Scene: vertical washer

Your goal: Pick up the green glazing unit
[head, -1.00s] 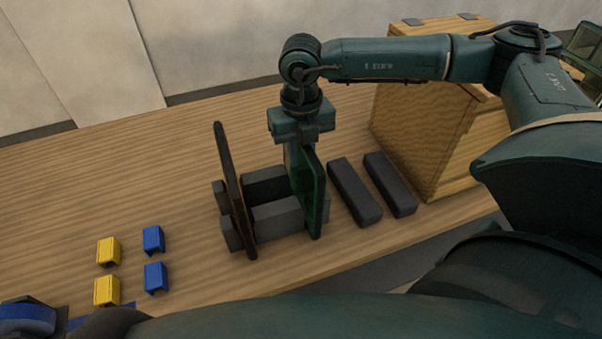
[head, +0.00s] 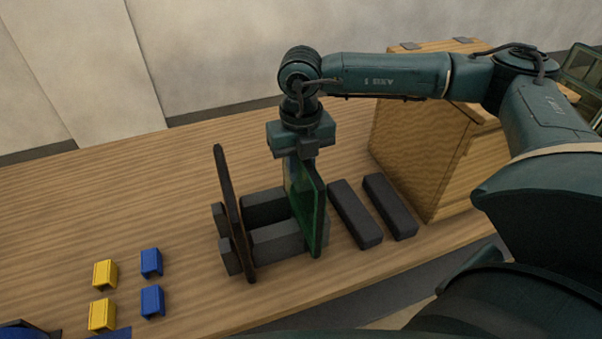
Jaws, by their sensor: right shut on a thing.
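The green glazing unit (head: 311,222) is a thin, dark-framed panel with a green face. It stands upright at the right end of the dark grey support blocks (head: 277,240). My right gripper (head: 301,168) comes down from above and is shut on its upper part. The fingertips are partly hidden by the panel. I cannot tell whether its lower edge is clear of the table. My left gripper is not in view.
A dark panel (head: 233,215) stands at the left end of the blocks. Two dark bars (head: 355,215) lie just right of the glazing unit, before a wooden cabinet (head: 415,150). Yellow blocks (head: 104,275) and blue blocks (head: 151,263) lie front left. The back-left table is clear.

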